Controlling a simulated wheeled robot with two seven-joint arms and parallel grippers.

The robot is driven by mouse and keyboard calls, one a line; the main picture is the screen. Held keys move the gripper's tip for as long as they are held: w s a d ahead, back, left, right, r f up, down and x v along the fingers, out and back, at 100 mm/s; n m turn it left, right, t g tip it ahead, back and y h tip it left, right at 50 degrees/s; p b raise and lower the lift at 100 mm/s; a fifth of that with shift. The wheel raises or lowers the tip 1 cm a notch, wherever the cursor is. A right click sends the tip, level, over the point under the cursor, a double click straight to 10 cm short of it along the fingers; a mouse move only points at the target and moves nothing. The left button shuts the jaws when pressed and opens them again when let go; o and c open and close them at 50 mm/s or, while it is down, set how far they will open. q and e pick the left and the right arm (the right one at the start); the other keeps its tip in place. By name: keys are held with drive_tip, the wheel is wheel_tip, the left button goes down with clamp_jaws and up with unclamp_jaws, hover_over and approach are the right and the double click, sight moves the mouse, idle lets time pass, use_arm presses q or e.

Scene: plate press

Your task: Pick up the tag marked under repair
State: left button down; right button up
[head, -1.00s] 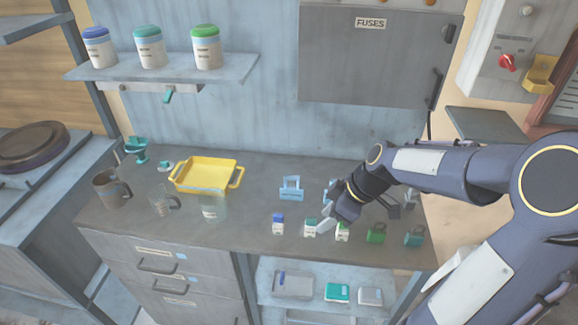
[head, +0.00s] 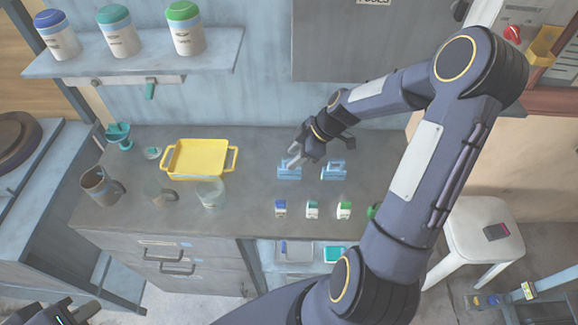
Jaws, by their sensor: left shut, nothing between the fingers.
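Three small white pieces stand in a row near the counter's front edge and may be tags: one blue-topped (head: 280,209), one teal-topped (head: 312,209), one green-topped (head: 344,210). Their markings are too small to read, so I cannot tell which says under repair. My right gripper (head: 294,157) is above the counter behind this row, at the left light-blue piece (head: 289,172). I cannot tell whether it touches that piece or how far its fingers are apart. My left gripper (head: 62,314) is shut and empty at the bottom left corner, away from the counter.
A second light-blue piece (head: 334,172) stands to the right. A yellow tray (head: 201,174), a glass jar (head: 211,195) and mugs (head: 97,185) fill the counter's left. A green padlock-like piece (head: 372,211) is partly behind my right arm. A shelf (head: 140,68) holds canisters above.

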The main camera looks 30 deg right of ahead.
drive_tip(key=shift+x, duration=1.4)
clamp_jaws()
